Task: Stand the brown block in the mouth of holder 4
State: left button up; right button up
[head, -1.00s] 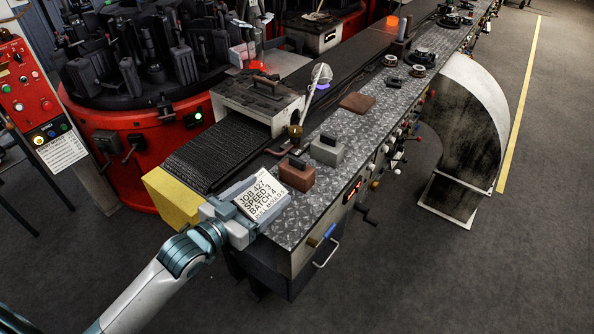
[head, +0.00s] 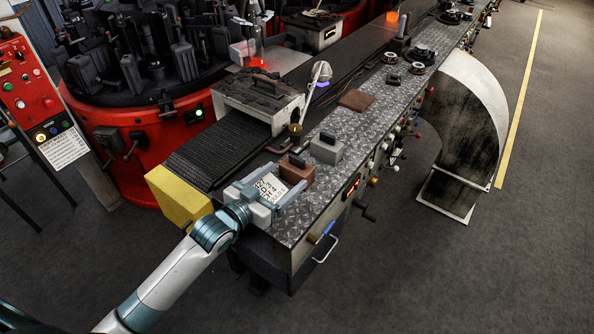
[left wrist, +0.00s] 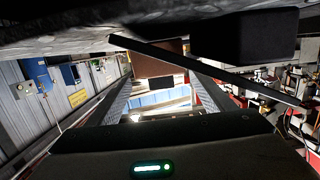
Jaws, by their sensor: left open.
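The brown block (head: 297,172), with a dark grip on top, stands on the metal plate top near its front end. My left gripper (head: 279,180) is open just to the front-left of it, its fingers low over a white printed card. In the left wrist view the brown block (left wrist: 152,58) shows ahead, between and beyond the open fingertips (left wrist: 158,80), and I see no contact. A grey block (head: 326,150) with a dark grip stands just behind the brown one. I cannot tell which thing is holder 4. My right gripper is not in view.
A flat brown plate (head: 356,100) lies farther along the plate top (head: 345,125). A dark conveyor (head: 215,150) with a pale housing (head: 262,100) runs to the left. A red rotary machine (head: 150,135) with several black moulds stands at back left. Knobs and levers line the right edge.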

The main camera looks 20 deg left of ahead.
aim_at(292, 170)
pick_arm(q)
jog(key=p+x, duration=0.1)
jog(key=x, duration=0.2)
jog(key=shift+d+r, duration=0.1)
jog(key=shift+w+d+f, duration=0.15)
jog(key=shift+w+f, duration=0.05)
jog(key=shift+w, duration=0.3)
jog(key=shift+c, duration=0.9)
jog(key=c, duration=1)
jog(key=shift+r, duration=0.15)
jog(key=c, duration=0.3)
jog(key=shift+c, duration=0.3)
